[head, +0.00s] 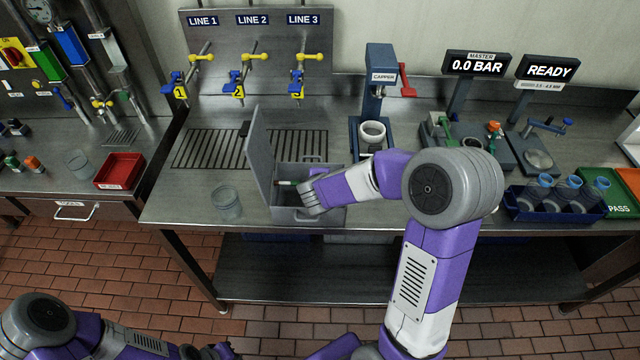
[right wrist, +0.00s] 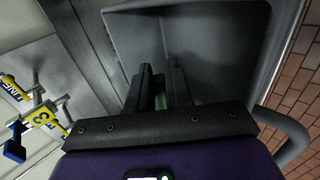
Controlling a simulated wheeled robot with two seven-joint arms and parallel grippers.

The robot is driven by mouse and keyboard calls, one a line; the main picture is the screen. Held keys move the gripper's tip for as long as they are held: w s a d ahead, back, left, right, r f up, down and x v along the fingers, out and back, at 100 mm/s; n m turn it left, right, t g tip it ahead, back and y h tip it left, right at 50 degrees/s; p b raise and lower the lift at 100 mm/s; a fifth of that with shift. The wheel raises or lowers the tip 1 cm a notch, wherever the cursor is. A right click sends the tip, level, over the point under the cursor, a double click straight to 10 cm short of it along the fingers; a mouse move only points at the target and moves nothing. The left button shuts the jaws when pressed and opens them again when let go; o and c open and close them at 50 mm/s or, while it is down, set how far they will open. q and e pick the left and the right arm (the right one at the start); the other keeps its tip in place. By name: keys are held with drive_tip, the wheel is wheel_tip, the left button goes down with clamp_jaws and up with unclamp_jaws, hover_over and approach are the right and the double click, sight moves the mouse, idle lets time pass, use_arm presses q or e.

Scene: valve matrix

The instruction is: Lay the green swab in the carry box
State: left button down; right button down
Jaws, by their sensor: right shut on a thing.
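The grey carry box (head: 322,172) stands on the steel bench with its lid (head: 259,150) raised on the left side. My right gripper (head: 299,186) reaches down into the box from the right. It is shut on the green swab, which shows as a thin pale stick (head: 286,183) poking out left of the fingers, inside the box opening. In the right wrist view, a bit of the green swab (right wrist: 160,90) shows between the dark fingers, with the box's grey walls (right wrist: 225,50) around. Whether the swab touches the floor is hidden. My left gripper is not visible; only its arm shows bottom left.
A glass beaker (head: 227,202) stands just left of the box. The blue capper (head: 379,100) stands behind right, a drain grate (head: 205,150) lies behind left. A blue rack of bottles (head: 556,203) and a green tray (head: 597,181) are at the right.

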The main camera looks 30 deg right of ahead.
drive_tip(key=c, duration=1)
unclamp_jaws()
drive_tip(key=shift+c, duration=0.2)
drive_tip(key=shift+r, duration=0.1)
drive_tip(key=shift+r+p, duration=0.2)
drive_tip(key=shift+p, duration=0.3)
drive_tip(key=shift+s+a+r+p, duration=0.15)
drive_tip(key=shift+r+p, duration=0.65)
drive_tip(key=p+v, duration=0.1)
drive_tip(key=v, duration=0.9)
drive_tip(key=shift+s, duration=0.15)
drive_tip(key=shift+s+a+r, duration=0.2)
drive_tip(key=shift+s, duration=0.15)
